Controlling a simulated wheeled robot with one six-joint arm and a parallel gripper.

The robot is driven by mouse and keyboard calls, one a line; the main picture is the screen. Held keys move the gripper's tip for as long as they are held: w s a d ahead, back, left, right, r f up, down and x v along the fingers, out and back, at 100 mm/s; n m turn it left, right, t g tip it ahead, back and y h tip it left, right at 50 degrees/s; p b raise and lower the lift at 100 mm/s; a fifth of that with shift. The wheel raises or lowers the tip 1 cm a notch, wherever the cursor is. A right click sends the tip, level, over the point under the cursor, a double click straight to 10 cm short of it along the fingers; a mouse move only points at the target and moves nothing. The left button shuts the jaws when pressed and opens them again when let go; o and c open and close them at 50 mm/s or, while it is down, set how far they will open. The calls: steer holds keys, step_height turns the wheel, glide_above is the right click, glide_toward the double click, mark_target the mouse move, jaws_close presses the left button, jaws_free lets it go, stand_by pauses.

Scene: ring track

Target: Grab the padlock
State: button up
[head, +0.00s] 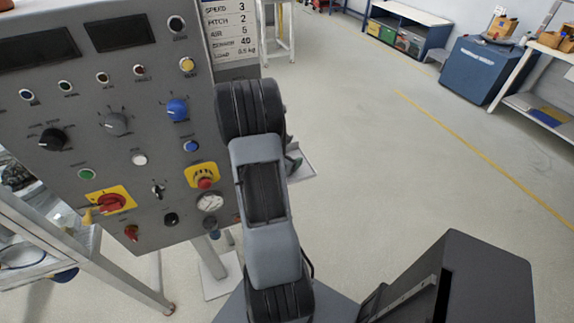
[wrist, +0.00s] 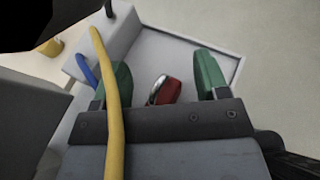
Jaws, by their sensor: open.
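A red padlock (wrist: 171,92) with a silver shackle shows in the wrist view, over a light grey tray-like surface. My gripper (wrist: 164,80) is open, with one green-padded finger on each side of the padlock and a gap on both sides. The padlock's lower part is hidden behind the dark gripper body. I cannot tell how far below the fingertips it lies. In the head view my arm hides most of my gripper, and I cannot make out the padlock there.
A yellow cable-like strip (wrist: 112,110) crosses the wrist view near the left finger, with a blue piece (wrist: 86,72) beside it. A grey control panel (head: 60,125) stands left of my arm in the head view. Open floor (head: 400,170) lies right, with a blue cabinet (head: 484,75) farther back.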

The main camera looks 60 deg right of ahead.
jaws_close()
stand_by(0.5)
